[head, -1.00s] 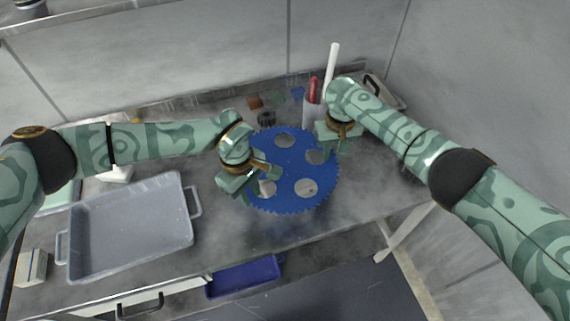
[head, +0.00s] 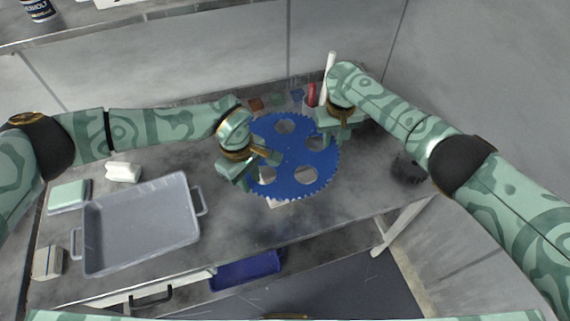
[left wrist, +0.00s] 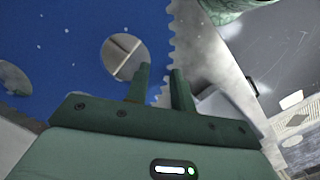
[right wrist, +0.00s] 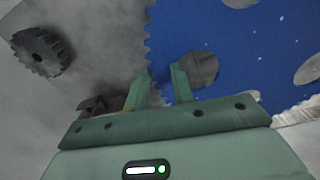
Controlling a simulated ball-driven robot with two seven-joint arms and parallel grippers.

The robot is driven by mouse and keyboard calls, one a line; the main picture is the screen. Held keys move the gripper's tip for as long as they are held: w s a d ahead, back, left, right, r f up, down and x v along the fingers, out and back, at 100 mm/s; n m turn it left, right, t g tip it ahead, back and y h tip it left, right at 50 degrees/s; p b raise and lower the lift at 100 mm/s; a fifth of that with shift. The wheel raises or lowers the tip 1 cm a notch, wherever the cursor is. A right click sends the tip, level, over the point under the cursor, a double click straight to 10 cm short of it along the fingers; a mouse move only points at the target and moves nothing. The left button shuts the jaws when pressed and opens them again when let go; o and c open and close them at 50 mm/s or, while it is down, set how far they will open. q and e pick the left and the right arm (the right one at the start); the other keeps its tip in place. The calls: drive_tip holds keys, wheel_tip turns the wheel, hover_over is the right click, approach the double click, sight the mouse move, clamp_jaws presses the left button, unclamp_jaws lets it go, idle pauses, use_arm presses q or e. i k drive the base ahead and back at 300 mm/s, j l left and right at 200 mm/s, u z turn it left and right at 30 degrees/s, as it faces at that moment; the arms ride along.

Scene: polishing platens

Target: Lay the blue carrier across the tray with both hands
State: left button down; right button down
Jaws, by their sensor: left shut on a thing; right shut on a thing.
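The blue carrier (head: 292,158) is a toothed disc with several round holes, at the middle of the bench in the head view. My left gripper (head: 262,164) is shut on its left rim; in the left wrist view the fingers (left wrist: 158,85) straddle the rim beside a hole. My right gripper (head: 322,134) is shut on its upper right rim, and in the right wrist view the fingers (right wrist: 162,88) pinch the toothed edge. The carrier looks raised above the bench. The grey tray (head: 140,262) lies empty at the left, apart from the carrier.
A green-lidded box (head: 68,196), a white item (head: 123,172) and a small block (head: 47,262) surround the tray. A red-handled tool (head: 311,94) and white rod (head: 329,72) stand behind the carrier. A dark gear (head: 408,168) lies right. A blue bin (head: 245,271) sits below the bench edge.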

sight(138, 220)
drive_tip(key=u, duration=0.45)
drive_tip(key=i+l+u, duration=0.1)
drive_tip(key=u, duration=0.35)
drive_tip(key=l+u, duration=0.1)
drive_tip(key=u, duration=0.35)
drive_tip(key=l+u, duration=0.1)
drive_tip(key=u, duration=0.35)
